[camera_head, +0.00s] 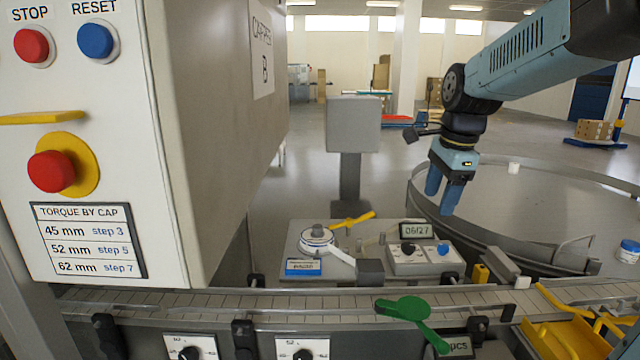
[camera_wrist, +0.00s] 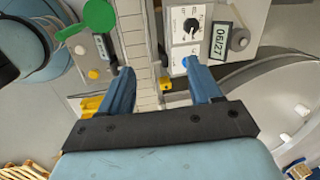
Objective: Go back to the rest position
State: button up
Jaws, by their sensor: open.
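My gripper (camera_head: 443,195) hangs from my arm at the right of the head view, pointing down, with its two blue fingers apart. It is in the air above the far side of the conveyor, near the rim of the round table. In the wrist view my gripper (camera_wrist: 160,78) shows its fingers spread wide with nothing between them. The conveyor belt (camera_wrist: 138,60) and a control box with a dial (camera_wrist: 190,25) lie beyond the fingertips. No object is held.
The conveyor (camera_head: 250,300) runs across the front. A green paddle (camera_head: 405,308) overhangs it. Behind stand a dial unit (camera_head: 317,238) and an 06/27 display (camera_head: 416,230). The round table (camera_head: 520,200) is at right, a white cabinet (camera_head: 100,215) at left, and yellow parts (camera_head: 560,335) at front right.

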jog(key=s+f+n+t, duration=0.1)
jog(key=s+n+t, duration=0.2)
jog(key=s+n, duration=1.3)
jog(key=shift+s+a+f+n+t+h, duration=0.3)
jog(key=shift+s+a+n+h, duration=0.1)
jog(key=shift+s, duration=0.3)
jog(key=shift+d, duration=0.1)
